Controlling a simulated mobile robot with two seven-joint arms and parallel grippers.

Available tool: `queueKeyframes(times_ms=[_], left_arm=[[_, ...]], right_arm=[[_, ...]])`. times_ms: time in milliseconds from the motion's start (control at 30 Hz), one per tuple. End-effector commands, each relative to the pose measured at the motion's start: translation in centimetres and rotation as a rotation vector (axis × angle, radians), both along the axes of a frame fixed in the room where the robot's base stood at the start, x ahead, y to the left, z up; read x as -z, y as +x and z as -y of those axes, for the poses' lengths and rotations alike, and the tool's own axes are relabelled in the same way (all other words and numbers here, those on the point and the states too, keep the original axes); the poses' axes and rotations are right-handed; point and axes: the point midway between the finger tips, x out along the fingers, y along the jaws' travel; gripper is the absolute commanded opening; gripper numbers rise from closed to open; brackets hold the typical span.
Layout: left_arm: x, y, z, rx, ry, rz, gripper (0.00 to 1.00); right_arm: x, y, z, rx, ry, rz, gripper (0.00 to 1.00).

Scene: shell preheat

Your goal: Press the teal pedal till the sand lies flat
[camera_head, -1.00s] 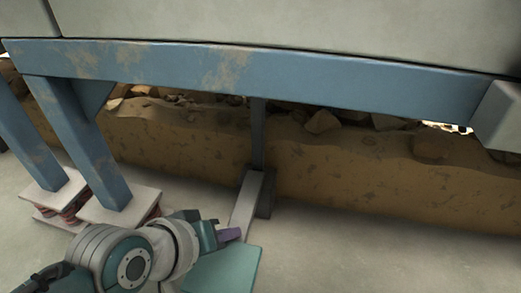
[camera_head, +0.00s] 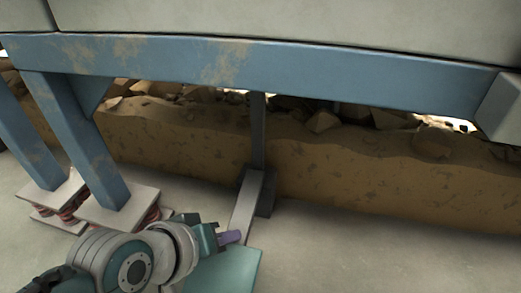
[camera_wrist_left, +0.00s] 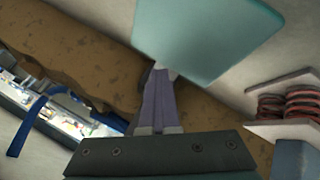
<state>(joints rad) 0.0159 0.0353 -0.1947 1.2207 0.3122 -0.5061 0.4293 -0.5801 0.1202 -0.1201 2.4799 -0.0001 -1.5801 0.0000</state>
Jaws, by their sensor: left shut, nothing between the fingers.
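The teal pedal (camera_head: 228,270) is a flat plate low in the head view, at the near end of a pale bar (camera_head: 244,205). It also fills the upper middle of the left wrist view (camera_wrist_left: 205,35). My left gripper (camera_head: 232,238) is shut and empty, its purple fingers at the pedal's far edge. In the left wrist view the fingertips (camera_wrist_left: 160,74) overlap the pedal's edge; I cannot tell whether they touch it. My right gripper is not in view. No sand surface can be made out from here.
A blue, worn frame (camera_head: 300,80) with legs on red springs (camera_head: 152,215) spans above, under a grey body (camera_head: 300,20). A brown bank (camera_head: 370,180) with rocks on top runs behind. The floor to the right of the pedal is clear.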

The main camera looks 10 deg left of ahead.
Motion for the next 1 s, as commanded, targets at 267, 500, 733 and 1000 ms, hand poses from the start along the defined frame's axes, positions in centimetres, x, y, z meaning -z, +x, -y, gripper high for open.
queueKeyframes(times_ms=[267, 500, 733, 1000], left_arm=[[0.7, -0.3, 0.0, 0.002, 0.002, -0.009, 0.00], [1.0, -0.3, 0.0, 0.002, 0.002, -0.009, 0.00], [1.3, -0.4, 0.0, 0.001, 0.002, -0.011, 0.00], [1.3, -0.4, 0.0, 0.001, 0.001, -0.012, 0.00]], right_arm=[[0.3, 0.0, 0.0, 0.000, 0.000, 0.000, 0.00], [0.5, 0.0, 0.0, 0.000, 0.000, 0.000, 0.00], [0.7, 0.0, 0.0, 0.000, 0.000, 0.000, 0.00], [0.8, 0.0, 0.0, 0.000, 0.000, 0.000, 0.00]])
